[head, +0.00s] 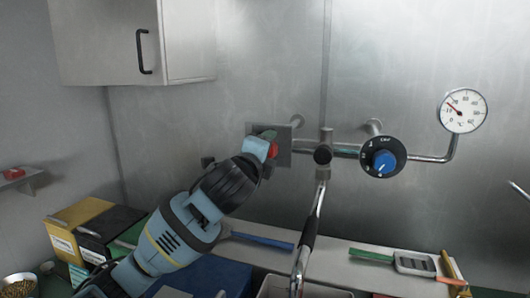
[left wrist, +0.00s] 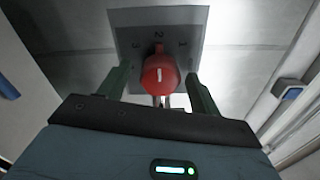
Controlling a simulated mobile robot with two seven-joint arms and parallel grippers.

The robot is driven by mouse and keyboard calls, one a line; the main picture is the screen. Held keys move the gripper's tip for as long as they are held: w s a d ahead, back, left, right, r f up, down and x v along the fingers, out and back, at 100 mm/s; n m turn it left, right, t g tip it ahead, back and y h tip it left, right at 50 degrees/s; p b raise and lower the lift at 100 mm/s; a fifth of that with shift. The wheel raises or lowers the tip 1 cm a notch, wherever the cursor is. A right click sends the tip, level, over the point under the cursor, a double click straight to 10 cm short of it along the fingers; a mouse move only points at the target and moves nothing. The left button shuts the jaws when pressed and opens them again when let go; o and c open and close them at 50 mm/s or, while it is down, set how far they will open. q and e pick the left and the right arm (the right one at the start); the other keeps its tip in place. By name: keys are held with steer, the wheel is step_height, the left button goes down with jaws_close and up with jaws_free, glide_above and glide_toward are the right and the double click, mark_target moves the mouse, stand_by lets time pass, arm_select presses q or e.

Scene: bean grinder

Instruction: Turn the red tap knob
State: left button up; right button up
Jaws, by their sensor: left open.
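The red tap knob (left wrist: 160,74) sits on a grey square plate with number marks in the left wrist view. In the head view only a sliver of the red knob (head: 273,151) shows beside my gripper. My left gripper (left wrist: 158,82) is open, with one green finger on each side of the knob. Small gaps show between the fingers and the knob. In the head view my left gripper (head: 262,146) is up against the plate (head: 284,158) and hides most of the knob. My right gripper is not in view.
A black dial with a blue knob (head: 384,163) and a round gauge (head: 463,111) are to the right on the pipework. A tap spout with a black grip (head: 309,234) hangs below. A wall cabinet (head: 130,40) is at upper left. Tools lie on the shelf below.

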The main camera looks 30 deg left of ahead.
arm_select(q)
steer(key=v, duration=0.7)
steer(key=shift+s, duration=0.4)
steer(key=shift+d, duration=0.1)
steer(key=shift+f, duration=0.1)
